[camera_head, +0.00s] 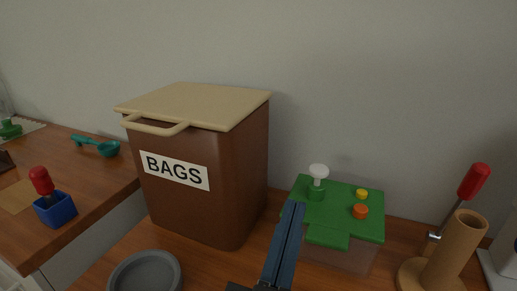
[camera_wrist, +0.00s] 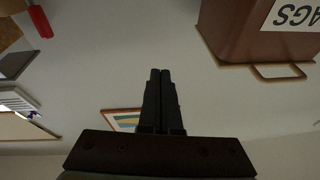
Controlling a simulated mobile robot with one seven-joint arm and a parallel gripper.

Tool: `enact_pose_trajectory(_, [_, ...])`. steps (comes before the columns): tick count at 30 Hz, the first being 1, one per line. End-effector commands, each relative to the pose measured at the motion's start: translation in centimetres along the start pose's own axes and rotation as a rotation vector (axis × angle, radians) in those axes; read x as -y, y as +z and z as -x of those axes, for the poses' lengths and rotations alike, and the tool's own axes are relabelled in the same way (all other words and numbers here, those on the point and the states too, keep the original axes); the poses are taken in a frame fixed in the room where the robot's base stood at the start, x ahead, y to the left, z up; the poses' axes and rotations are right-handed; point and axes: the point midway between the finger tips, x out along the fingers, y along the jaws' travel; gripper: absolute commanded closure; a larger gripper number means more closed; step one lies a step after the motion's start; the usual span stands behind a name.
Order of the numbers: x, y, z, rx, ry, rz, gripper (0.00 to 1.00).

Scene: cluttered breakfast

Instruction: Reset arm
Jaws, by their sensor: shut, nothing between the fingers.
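My gripper (camera_head: 293,206) rises from the bottom middle of the head view, its two dark fingers together with nothing between them. In the head view the fingertips overlap the left part of a green-topped box. In the wrist view my gripper (camera_wrist: 160,72) points up the picture with its fingers side by side and closed. No object touches the fingertips in the wrist view.
A brown bin labelled BAGS (camera_head: 228,200) with a beige lid stands left of my gripper. The green-topped box (camera_head: 338,237) has a white knob. A grey bowl (camera_head: 145,276), a wooden tube holder (camera_head: 456,250) and a red-handled tool (camera_head: 474,182) are nearby.

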Motion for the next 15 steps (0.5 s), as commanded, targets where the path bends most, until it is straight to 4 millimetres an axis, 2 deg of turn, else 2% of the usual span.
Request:
enact_pose_trajectory(1, [0.6, -2.4, -1.3, -0.049, -0.021, -0.021, 1.00])
enact_pose_trajectory(6, [2.4, -9.8, -4.1, -0.186, -0.111, -0.059, 1.00])
enact_pose_trajectory(10, [3.5, -15.2, -4.9, -0.291, -0.181, -0.073, 1.00])
enact_pose_trajectory(15, [4.6, -21.4, -4.7, -0.420, -0.259, -0.078, 1.00])
